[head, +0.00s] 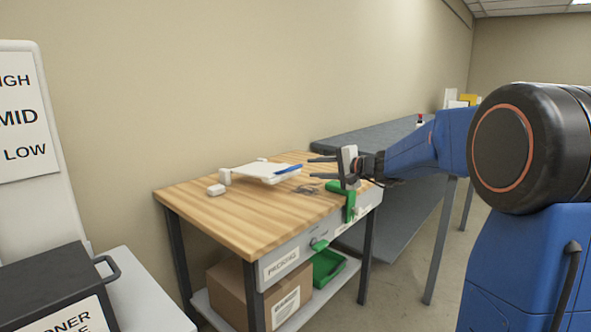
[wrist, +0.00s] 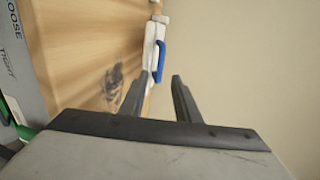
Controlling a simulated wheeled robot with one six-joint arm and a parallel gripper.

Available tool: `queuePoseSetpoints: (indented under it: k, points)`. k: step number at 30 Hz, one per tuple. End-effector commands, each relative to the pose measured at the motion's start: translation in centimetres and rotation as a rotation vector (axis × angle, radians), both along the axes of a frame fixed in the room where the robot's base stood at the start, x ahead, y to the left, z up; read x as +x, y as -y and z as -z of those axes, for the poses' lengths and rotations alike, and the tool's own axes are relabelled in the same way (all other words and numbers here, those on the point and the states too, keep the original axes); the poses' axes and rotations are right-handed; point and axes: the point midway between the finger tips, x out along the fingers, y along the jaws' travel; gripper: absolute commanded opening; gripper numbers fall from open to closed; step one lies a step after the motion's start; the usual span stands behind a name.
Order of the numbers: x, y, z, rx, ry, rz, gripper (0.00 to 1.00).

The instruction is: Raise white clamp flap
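The white clamp flap (head: 262,173) looks like a thin white plate lying nearly level over the far part of the wooden table, with a blue bar (head: 289,169) along its right side. In the wrist view a white clamp part (wrist: 152,38) shows beyond my fingers, with the blue bar (wrist: 159,62) beside it. My gripper (head: 311,167) is to the right of the flap, at about table height, its fingers pointing left towards the blue bar. In the wrist view my gripper (wrist: 160,76) is open with nothing between its fingers. The flap's hinge cannot be made out.
A small white block (head: 216,190) sits on the wooden table (head: 240,215), left of the plate. A green lever (head: 350,205) is at the table's front right corner, below my gripper. A cardboard box (head: 235,292) and green tray (head: 328,266) are underneath. A wall stands behind.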

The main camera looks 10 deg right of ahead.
Motion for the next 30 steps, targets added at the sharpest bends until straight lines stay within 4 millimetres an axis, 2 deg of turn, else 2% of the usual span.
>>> queuePoseSetpoints:
  k: [9,15,21,30]
  points:
    - [4.5,-3.3,1.2,0.000,0.000,-0.002,0.29]
    - [6.5,-4.8,1.7,0.000,0.000,-0.001,0.29]
    - [7.5,-5.5,2.1,0.000,-0.001,-0.001,0.29]
    - [7.6,-5.6,2.1,0.000,0.000,0.000,0.29]
